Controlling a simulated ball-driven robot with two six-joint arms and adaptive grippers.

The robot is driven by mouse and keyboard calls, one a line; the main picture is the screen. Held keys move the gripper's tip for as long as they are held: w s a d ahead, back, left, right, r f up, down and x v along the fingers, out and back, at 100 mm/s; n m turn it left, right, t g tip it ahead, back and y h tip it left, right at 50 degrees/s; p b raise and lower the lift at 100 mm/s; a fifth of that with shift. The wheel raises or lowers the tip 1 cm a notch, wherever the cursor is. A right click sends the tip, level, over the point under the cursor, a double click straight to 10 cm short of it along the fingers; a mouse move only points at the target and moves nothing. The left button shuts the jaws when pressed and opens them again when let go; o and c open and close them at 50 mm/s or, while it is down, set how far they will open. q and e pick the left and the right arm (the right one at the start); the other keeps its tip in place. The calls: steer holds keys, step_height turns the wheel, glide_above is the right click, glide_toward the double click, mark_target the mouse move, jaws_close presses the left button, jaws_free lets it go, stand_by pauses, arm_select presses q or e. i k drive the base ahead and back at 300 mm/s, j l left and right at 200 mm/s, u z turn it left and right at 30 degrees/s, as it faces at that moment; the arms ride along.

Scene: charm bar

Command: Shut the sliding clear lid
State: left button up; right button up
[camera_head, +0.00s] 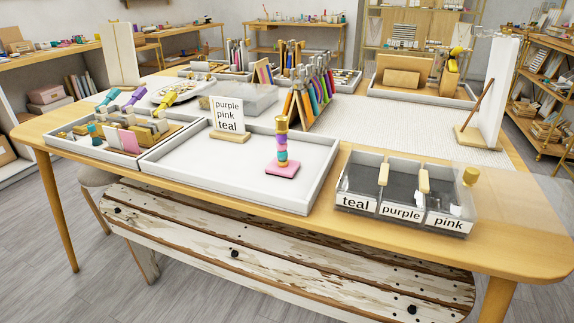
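A clear box (352,172) with three grey compartments stands at the front right of the table. Its front labels read teal, purple and pink from left to right. A clear lid (520,181) appears to extend from the box's right end out over the table; its faint edges are hard to trace. A gold knob (471,176) is at the box's right end, apparently on the lid. The compartments look open from above. Wooden pieces (383,174) stand at the two dividers. Neither of my grippers is in view.
Left of the box, a white tray (190,172) holds a stack of coloured beads (282,150) on a pink base and a sign (228,115) reading purple, pink, teal. A white display stand (497,85) rises behind the box. The table's front right corner is clear.

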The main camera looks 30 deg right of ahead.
mark_target(471, 175)
steer(key=z, duration=2.25)
steer(key=i+l, duration=0.1)
steer(key=l, duration=0.35)
steer(key=i+u, duration=0.05)
